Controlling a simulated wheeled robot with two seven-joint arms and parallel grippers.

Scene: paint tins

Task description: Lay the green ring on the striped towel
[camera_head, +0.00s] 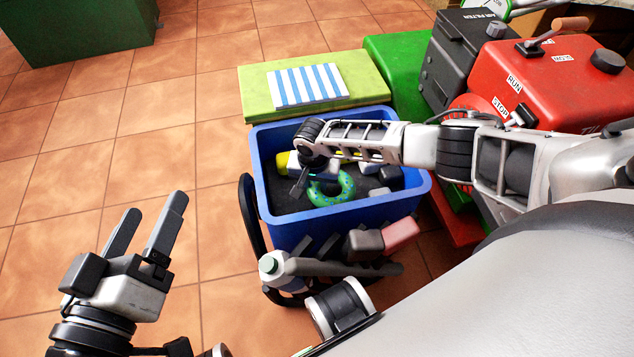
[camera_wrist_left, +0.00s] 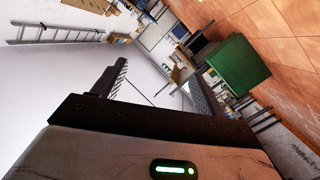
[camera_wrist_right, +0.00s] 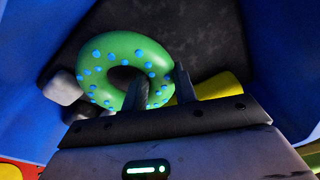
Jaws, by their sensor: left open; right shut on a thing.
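The green ring (camera_head: 332,188) with blue dots is inside the blue bin (camera_head: 262,165).
A yellow item (camera_head: 283,161) and several grey pieces (camera_head: 390,175) share the bin. A red machine (camera_head: 560,80) and a dark grey box (camera_head: 455,55) stand at the right. A green box (camera_head: 80,28) is far left; the tiled floor between is free.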

